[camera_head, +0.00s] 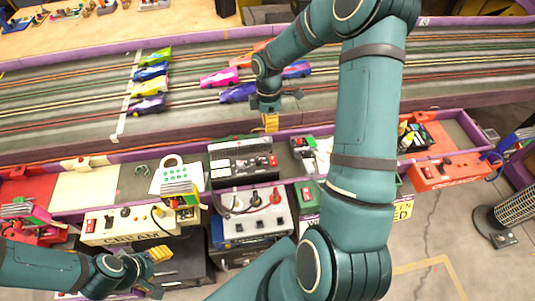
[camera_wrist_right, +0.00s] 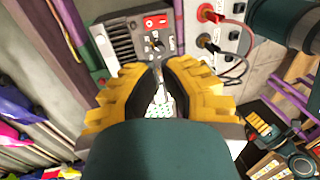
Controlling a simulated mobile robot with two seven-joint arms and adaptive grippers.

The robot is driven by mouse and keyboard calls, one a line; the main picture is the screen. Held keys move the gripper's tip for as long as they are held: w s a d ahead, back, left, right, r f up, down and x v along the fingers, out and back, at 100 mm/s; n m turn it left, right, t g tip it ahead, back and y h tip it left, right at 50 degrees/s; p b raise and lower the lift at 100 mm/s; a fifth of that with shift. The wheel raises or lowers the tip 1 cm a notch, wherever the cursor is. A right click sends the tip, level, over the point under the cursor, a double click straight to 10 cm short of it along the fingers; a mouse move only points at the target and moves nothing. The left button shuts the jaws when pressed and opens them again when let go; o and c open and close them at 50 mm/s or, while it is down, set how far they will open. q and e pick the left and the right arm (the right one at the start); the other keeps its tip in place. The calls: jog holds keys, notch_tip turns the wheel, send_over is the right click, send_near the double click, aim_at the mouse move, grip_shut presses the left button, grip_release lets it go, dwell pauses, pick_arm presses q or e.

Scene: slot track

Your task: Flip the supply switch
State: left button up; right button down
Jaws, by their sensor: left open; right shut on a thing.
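The grey supply (camera_head: 238,168), a vented box with a red rocker at its right end, stands in the purple-edged tray in front of the track. In the right wrist view the supply (camera_wrist_right: 120,42) has a red rocker switch (camera_wrist_right: 156,22) and a small toggle switch (camera_wrist_right: 155,45). My right gripper (camera_head: 271,124) is above and behind the supply, its yellow tips close together. In the wrist view its tips (camera_wrist_right: 160,66) appear just below the toggle; what they hold is unclear. My left gripper (camera_head: 157,270) is open at lower left, beside the cream box.
A white-panelled box (camera_head: 254,227) with red and black plugs and cables stands in front of the supply. A cream control box (camera_head: 128,223) is to its left. Several slot cars (camera_head: 220,77) sit on the track behind. A red box (camera_head: 452,170) is at right.

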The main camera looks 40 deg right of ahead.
aim_at(272, 164)
jog(key=shift+s, duration=0.1)
jog(key=shift+f, duration=0.1)
jog(key=b+x, duration=0.2)
jog(key=x, duration=1.2)
jog(key=shift+f+b, duration=0.2)
jog(key=shift+b, duration=0.45)
jog(key=t+b, duration=0.1)
jog(key=h+b, duration=0.1)
jog(key=b, duration=0.1)
jog(key=shift+s+a+f+t, duration=0.1)
jog(key=shift+s+f+t, duration=0.05)
jog(key=shift+f+t, duration=0.25)
jog(key=shift+s+a+t+b, duration=0.15)
jog(key=shift+t+b, duration=0.15)
jog(key=shift+b, duration=0.4)
jog(key=shift+s+r, duration=0.1)
